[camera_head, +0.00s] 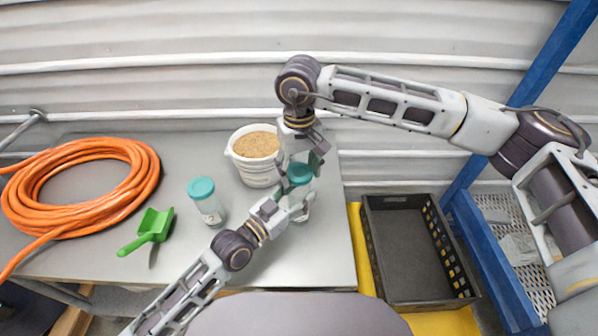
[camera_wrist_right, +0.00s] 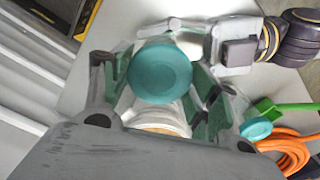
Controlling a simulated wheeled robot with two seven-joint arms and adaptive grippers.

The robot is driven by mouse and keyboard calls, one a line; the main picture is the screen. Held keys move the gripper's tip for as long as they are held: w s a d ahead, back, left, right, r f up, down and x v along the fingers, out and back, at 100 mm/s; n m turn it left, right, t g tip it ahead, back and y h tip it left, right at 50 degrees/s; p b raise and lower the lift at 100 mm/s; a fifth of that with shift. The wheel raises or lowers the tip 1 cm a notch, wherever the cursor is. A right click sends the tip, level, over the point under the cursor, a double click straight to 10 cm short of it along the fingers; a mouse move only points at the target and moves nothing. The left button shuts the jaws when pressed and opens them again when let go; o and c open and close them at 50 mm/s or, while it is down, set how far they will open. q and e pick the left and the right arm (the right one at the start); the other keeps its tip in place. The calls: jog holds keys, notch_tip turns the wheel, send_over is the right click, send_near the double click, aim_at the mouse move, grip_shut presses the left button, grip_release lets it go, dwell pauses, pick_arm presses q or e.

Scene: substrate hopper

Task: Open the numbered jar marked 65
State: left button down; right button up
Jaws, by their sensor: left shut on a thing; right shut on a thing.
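A jar with a teal lid (camera_head: 300,174) and a clear body (camera_head: 303,207) stands near the table's right side. My left gripper (camera_head: 290,203) comes in from the lower left and is shut on its body. My right gripper (camera_head: 304,168) reaches down from above and is shut on the lid. In the right wrist view the round lid (camera_wrist_right: 160,73) lies between the right gripper's fingers. A second teal-lidded jar (camera_head: 207,203) stands upright to the left, with a white label. I cannot read a number on either jar. The grippers partly hide the held jar.
A white bucket (camera_head: 246,170) of tan granules stands close behind the held jar. A green scoop (camera_head: 150,230) and a coiled orange hose (camera_head: 80,185) lie at the left. A black crate (camera_head: 415,250) sits right of the table. The table's front middle is clear.

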jog(key=shift+r, duration=1.2)
pick_arm(q)
jog(key=shift+c, duration=2.4)
grip_release()
jog(key=shift+s+a, duration=0.1)
jog(key=v, duration=1.1)
jog(key=shift+s+a, duration=0.2)
jog(key=shift+a, duration=0.05)
